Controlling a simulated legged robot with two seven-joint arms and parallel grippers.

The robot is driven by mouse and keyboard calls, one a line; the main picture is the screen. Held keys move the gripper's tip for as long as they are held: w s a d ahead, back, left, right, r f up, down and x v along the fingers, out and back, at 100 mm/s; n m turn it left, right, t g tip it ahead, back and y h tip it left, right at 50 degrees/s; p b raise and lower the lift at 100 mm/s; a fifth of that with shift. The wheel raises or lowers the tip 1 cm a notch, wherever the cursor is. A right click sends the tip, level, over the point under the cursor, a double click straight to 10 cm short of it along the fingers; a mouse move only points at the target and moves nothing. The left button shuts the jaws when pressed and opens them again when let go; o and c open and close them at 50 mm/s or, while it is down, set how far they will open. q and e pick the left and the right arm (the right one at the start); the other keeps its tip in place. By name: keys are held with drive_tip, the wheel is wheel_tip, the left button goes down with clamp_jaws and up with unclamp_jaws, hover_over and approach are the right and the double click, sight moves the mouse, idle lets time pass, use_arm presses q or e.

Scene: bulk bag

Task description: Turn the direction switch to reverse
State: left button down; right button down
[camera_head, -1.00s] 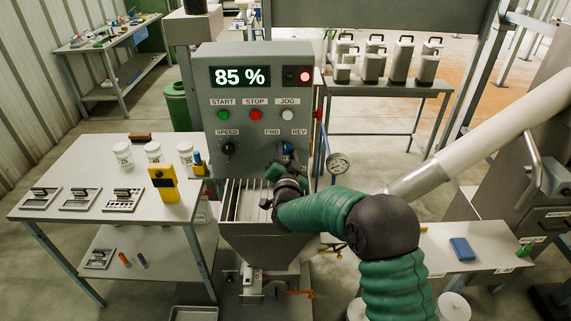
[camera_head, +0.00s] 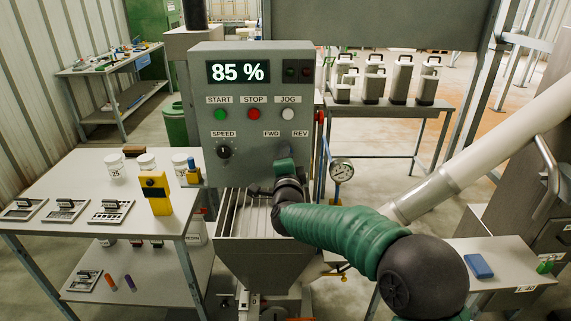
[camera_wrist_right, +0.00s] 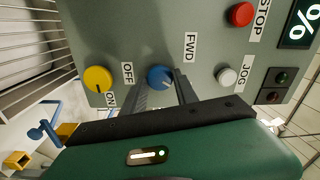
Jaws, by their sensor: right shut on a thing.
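The direction switch is a blue knob (camera_wrist_right: 159,77) on the grey control panel (camera_head: 275,112). In the wrist view it lies between the two dark fingers of my right gripper (camera_wrist_right: 164,90), which is shut on it. The FWD label (camera_wrist_right: 190,47) is beside the knob; the REV label is hidden there but shows in the head view (camera_head: 300,134). In the head view my right gripper (camera_head: 285,163) covers the knob against the lower right of the panel. Which way the knob points I cannot tell. My left gripper is not in view.
A yellow knob (camera_wrist_right: 98,79) with OFF and ON labels is near the blue one. A white JOG button (camera_wrist_right: 227,77) and red STOP button (camera_wrist_right: 241,14) are close by. A grated hopper (camera_head: 262,250) is below the panel. Both indicator lamps (camera_head: 297,72) look dark.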

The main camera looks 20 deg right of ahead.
drive_tip(key=shift+d+f, duration=0.1)
drive_tip(key=shift+f, duration=0.2)
drive_tip(key=c, duration=1.4)
unclamp_jaws()
drive_tip(key=shift+f, duration=0.1)
drive_tip(key=o, duration=0.5)
drive_tip(key=shift+s, duration=0.2)
drive_tip(key=shift+c, duration=0.2)
drive_tip(key=shift+d+r, duration=0.15)
drive_tip(key=shift+r, duration=0.1)
drive_tip(key=b+v, duration=0.2)
drive_tip(key=v, duration=1.4)
drive_tip(key=shift+s, duration=0.35)
